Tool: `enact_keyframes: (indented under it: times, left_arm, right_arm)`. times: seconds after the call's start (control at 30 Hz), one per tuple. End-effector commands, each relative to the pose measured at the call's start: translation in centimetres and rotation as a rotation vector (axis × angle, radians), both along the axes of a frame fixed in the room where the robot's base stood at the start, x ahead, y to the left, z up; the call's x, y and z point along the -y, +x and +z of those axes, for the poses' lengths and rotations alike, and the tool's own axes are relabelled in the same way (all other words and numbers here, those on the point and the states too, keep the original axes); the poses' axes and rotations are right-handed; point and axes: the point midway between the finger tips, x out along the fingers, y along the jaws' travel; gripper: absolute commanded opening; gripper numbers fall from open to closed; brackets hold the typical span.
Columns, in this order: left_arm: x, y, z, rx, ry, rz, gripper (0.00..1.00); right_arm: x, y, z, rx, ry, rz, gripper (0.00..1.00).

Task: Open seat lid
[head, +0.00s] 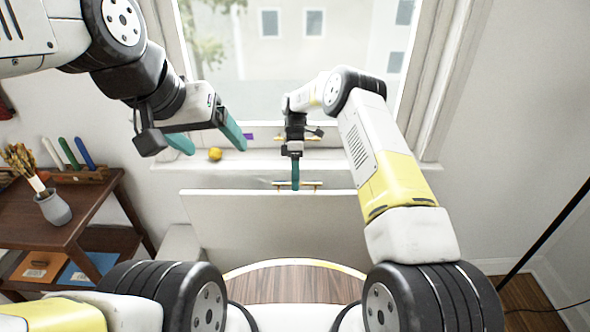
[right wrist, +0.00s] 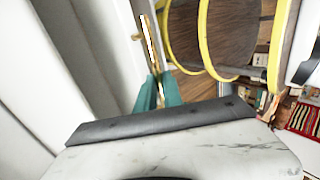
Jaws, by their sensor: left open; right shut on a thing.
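The seat lid (head: 265,222) is a wide white panel below the window, in the middle of the head view. It appears raised, with a broad face toward me; its exact tilt is hard to judge. A thin gold handle (head: 310,184) lies along its upper edge. My right gripper (head: 295,184) points down and is shut on this handle. In the right wrist view the gold handle (right wrist: 151,45) runs to the teal fingertips (right wrist: 157,80). My left gripper (head: 208,143) is open and empty, raised near the windowsill at left. The inside of the seat is hidden.
A yellow-orange fruit (head: 215,154) sits on the windowsill (head: 255,161), close to my left gripper. A brown side table (head: 85,205) with a grey vase (head: 53,208) and coloured candles (head: 77,153) stands at left. A dark pole (head: 548,235) leans at the right.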

Motion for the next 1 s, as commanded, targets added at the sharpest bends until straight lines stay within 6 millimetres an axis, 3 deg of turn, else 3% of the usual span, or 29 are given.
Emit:
enact_keyframes:
  times: [0.57, 0.6, 0.7, 1.0]
  left_arm:
    - [0.0, -0.01, 0.01, 0.0, 0.0, 0.0, 0.8]
    - [0.0, -0.01, 0.01, 0.0, 0.0, 0.0, 0.8]
    - [0.0, 0.0, 0.0, 0.0, 0.0, 0.0, 0.8]
    - [0.0, -0.01, 0.01, 0.0, 0.0, 0.0, 0.8]
  right_arm:
    - [0.1, 0.07, -0.56, -0.001, -0.004, 0.0, 0.0]
    - [0.09, 0.08, -0.55, -0.001, -0.004, 0.0, 0.17]
    - [0.04, 0.09, -0.44, -0.001, -0.003, 0.0, 0.33]
    - [-0.07, 0.12, -0.19, 0.0, 0.0, 0.0, 0.33]
